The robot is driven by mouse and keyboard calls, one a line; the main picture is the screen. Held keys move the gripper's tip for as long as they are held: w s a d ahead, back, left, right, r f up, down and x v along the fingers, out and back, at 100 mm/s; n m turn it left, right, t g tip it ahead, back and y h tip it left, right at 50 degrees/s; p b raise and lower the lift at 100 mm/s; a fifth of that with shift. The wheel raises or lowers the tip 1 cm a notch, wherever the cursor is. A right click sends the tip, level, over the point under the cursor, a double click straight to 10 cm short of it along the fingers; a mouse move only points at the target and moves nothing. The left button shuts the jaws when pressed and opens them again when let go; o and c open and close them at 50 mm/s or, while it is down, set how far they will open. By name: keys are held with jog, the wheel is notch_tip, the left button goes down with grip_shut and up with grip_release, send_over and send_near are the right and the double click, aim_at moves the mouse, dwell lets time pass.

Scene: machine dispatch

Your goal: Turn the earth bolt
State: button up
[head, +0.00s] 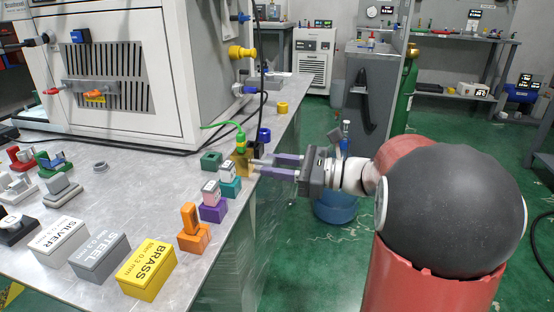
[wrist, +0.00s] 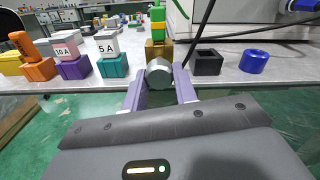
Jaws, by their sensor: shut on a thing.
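The earth bolt is a silver round head (wrist: 159,73) on the near face of a brass-coloured block (wrist: 153,50) at the table edge. A green and yellow plug stands on top of the block (head: 240,142). My gripper (head: 258,168) reaches in level from the right in the head view. In the wrist view its two purple fingers (wrist: 160,84) are shut on the bolt head, one on each side. The bolt head is hard to make out in the head view. The bolt's shank is hidden behind its head.
Left of the brass block in the wrist view stand a teal block marked 5 A (wrist: 112,66), a purple block marked 10 A (wrist: 75,69) and an orange one (wrist: 40,70). A black open box (wrist: 208,62) and blue ring (wrist: 254,62) stand right. Black cables hang behind.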

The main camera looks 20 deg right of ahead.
jog(key=m, duration=1.1)
jog(key=shift+s, duration=0.15)
jog(key=shift+a, duration=0.1)
dwell(0.4)
jog(key=o, duration=1)
jog(key=v, duration=0.8)
